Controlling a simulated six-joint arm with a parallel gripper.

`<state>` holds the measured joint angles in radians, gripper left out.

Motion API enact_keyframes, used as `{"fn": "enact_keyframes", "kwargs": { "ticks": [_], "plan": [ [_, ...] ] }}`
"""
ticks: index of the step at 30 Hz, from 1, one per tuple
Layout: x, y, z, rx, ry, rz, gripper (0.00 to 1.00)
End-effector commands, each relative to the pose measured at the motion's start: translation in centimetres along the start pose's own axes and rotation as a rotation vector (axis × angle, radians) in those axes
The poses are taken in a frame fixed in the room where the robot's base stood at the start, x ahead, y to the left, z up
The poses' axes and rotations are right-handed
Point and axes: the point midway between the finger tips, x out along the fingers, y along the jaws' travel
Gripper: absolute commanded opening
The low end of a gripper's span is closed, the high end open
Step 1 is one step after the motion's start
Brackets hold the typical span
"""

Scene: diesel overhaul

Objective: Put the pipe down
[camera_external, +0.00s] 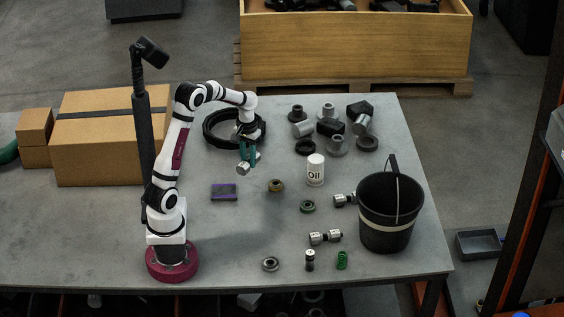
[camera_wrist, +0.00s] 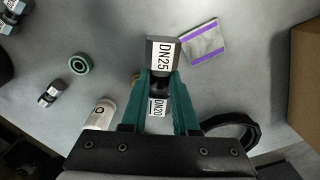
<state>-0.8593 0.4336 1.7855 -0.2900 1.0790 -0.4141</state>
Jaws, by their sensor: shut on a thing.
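My gripper (camera_external: 249,158), with green fingers, is shut on a pipe (camera_external: 243,168) above the table. In the wrist view, my gripper (camera_wrist: 159,88) grips the pipe (camera_wrist: 160,52) around its dark narrow middle. One end of the pipe is labelled DN25, and the other, between the fingers, DN20. In the external view the pipe hangs tilted and looks clear of the grey table (camera_external: 110,225). Part of the pipe is hidden by the fingers.
A purple-edged pad (camera_external: 224,191) and a brass ring (camera_external: 275,185) lie below the gripper. A black coil (camera_external: 208,133) lies behind it. Cardboard boxes (camera_external: 100,150) are left.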

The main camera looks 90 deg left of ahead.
Motion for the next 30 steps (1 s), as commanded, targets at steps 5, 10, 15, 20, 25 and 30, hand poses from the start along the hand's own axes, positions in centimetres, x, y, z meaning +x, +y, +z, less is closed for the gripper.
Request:
{"fn": "enact_keyframes", "kwargs": {
  "ticks": [5, 10, 15, 20, 25, 30],
  "plan": [
    [4.8, -11.3, -0.3, -0.315, -0.005, 0.0, 0.0],
    [8.0, -18.7, 1.6, -0.521, -0.002, 0.0, 0.0],
    [9.7, -22.5, 3.2, -0.63, -0.001, 0.0, 0.0],
    [10.7, -24.3, 2.8, -0.623, 0.0, 0.0, 0.0],
    [11.5, -24.8, 2.1, -0.592, 0.0, 0.0, 0.0],
    [13.8, -24.8, 2.1, -0.589, -0.001, 0.0, 0.0]
  ]
}}
